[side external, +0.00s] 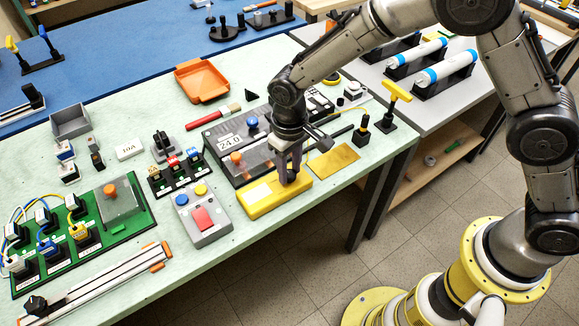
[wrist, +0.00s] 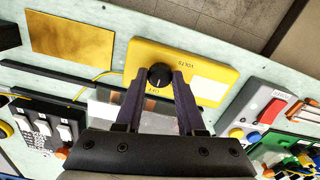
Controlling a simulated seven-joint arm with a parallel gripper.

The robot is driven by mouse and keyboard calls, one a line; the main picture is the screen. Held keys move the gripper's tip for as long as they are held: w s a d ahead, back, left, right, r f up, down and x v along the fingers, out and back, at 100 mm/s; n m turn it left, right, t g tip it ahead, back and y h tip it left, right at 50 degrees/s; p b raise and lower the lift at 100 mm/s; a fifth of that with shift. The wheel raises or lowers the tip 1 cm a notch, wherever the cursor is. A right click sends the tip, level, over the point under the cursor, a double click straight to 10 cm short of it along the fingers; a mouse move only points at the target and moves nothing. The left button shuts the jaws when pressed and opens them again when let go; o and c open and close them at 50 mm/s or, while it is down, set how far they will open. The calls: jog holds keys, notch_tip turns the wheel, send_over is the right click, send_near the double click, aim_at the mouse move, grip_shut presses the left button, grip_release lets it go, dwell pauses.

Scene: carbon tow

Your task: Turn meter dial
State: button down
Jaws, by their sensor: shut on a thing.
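The yellow meter (side external: 262,199) lies on the pale green table near its front edge. In the wrist view the yellow meter (wrist: 205,62) shows a round black dial (wrist: 160,76) with a white mark, the word VOLTS and a blank white panel. My gripper (side external: 290,179) points down at the right end of the meter in the side view. In the wrist view my gripper's fingers (wrist: 161,79) are on either side of the dial and shut on it. In the side view the fingers mostly hide the dial.
A brass-coloured plate (side external: 333,162) lies right of the meter. A grey box (side external: 203,215) with a red rocker and coloured buttons stands to its left. Behind is a dark panel (side external: 222,128) with a 24.0 display. A red-handled tool (side external: 213,117) lies farther back.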

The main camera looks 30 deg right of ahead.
jog(key=shift+n, duration=0.4)
jog(key=n, duration=1.1)
jog(key=shift+w, duration=0.1)
jog(key=shift+r, duration=0.1)
dwell(0.5)
jog(key=c, duration=0.5)
grip_release()
